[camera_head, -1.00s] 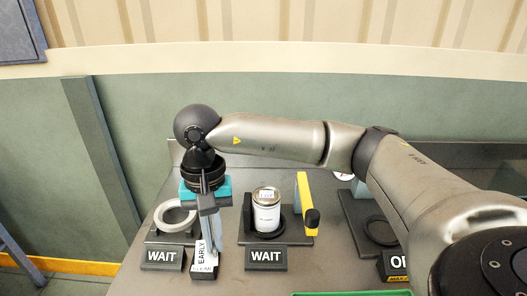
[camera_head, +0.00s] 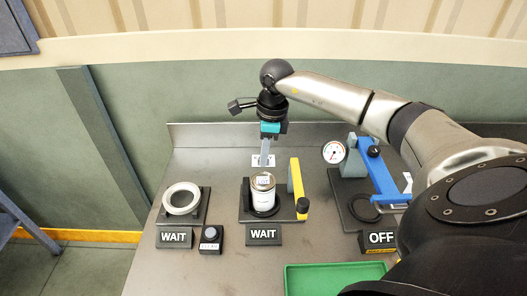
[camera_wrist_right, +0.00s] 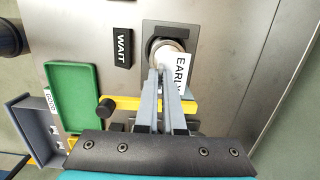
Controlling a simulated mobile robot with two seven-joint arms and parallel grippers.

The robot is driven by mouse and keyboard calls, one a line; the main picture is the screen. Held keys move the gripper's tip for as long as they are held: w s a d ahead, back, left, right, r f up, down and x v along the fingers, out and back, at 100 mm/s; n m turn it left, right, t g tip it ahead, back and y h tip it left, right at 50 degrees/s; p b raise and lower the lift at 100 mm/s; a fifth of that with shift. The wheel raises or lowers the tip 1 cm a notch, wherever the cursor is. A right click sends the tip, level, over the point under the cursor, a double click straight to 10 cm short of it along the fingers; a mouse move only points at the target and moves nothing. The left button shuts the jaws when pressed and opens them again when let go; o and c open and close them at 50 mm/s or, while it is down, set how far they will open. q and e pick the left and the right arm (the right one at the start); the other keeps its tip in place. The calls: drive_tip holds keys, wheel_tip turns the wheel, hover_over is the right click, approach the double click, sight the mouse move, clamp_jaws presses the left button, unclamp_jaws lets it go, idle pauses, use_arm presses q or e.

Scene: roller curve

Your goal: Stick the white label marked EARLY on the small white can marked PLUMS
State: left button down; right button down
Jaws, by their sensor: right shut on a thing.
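The small white can (camera_head: 262,204) stands upright on a dark stand behind the middle WAIT sign; the print on it is too small to read. My right gripper (camera_head: 265,163) is just behind and above the can, pointing down. It is shut on the white label (camera_wrist_right: 184,75), whose word EARLY shows partly in the right wrist view. There the label sits at the fingertips, in front of the can (camera_wrist_right: 160,45) and covering part of it. I cannot tell whether label and can touch. My left gripper is not in view.
A yellow lever (camera_head: 296,180) stands right of the can. A pale ring (camera_head: 181,198) lies on the left stand, with a small button box (camera_head: 210,240) nearby. A blue-handled device (camera_head: 380,172) with a gauge (camera_head: 334,152) is at the right. A green tray (camera_head: 330,279) lies in front.

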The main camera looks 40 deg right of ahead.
drive_tip(key=b, duration=0.3)
hover_over(262, 185)
drive_tip(key=f, duration=0.5)
drive_tip(key=shift+s+d, duration=0.15)
drive_tip(key=shift+d, duration=0.05)
drive_tip(key=shift+f+b, duration=1)
drive_tip(key=shift+f, duration=0.05)
drive_tip(key=shift+f, duration=0.2)
idle(0.6)
drive_tip(key=shift+c, duration=1.9)
unclamp_jaws()
drive_tip(key=shift+r, duration=0.1)
